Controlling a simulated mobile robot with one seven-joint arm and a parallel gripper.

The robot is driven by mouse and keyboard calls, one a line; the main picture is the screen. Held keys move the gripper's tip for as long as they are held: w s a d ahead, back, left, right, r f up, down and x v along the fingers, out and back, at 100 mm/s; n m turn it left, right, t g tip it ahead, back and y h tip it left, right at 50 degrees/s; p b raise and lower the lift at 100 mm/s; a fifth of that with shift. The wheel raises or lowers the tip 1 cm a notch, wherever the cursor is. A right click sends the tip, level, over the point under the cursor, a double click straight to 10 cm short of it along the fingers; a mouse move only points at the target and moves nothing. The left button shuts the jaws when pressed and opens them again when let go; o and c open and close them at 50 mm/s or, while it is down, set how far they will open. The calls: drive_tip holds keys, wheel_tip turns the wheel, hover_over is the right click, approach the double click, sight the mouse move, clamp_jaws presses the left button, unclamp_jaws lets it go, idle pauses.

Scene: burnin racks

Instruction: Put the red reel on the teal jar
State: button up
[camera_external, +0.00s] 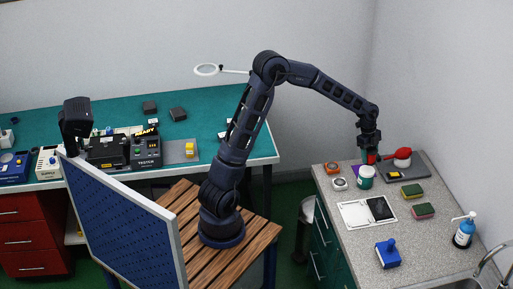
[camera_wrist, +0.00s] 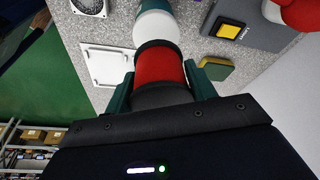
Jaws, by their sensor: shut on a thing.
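The red reel (camera_external: 371,159) is between the fingers of my gripper (camera_external: 370,152), which is shut on it. In the wrist view the reel (camera_wrist: 160,66) shows as a red cylinder with dark ends, between my two dark green fingers. The teal jar (camera_external: 366,180) with a white lid stands upright on the speckled grey counter, just below the reel in the outside view. In the wrist view its white lid (camera_wrist: 157,27) shows right beyond the reel, partly covered by it. I cannot tell whether reel and lid touch.
A dark tray (camera_external: 418,169) with a yellow-marked block and a red-and-white rounded thing (camera_external: 402,157) is right of the jar. A white round-faced unit (camera_external: 340,184) and an orange item (camera_external: 333,168) are left. Sponges (camera_external: 412,190) and a white board (camera_external: 352,214) lie in front.

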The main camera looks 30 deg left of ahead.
sight(367, 170)
drive_tip(key=shift+f, duration=2.4)
drive_tip(key=o, duration=1.2)
drive_tip(key=shift+f, duration=0.15)
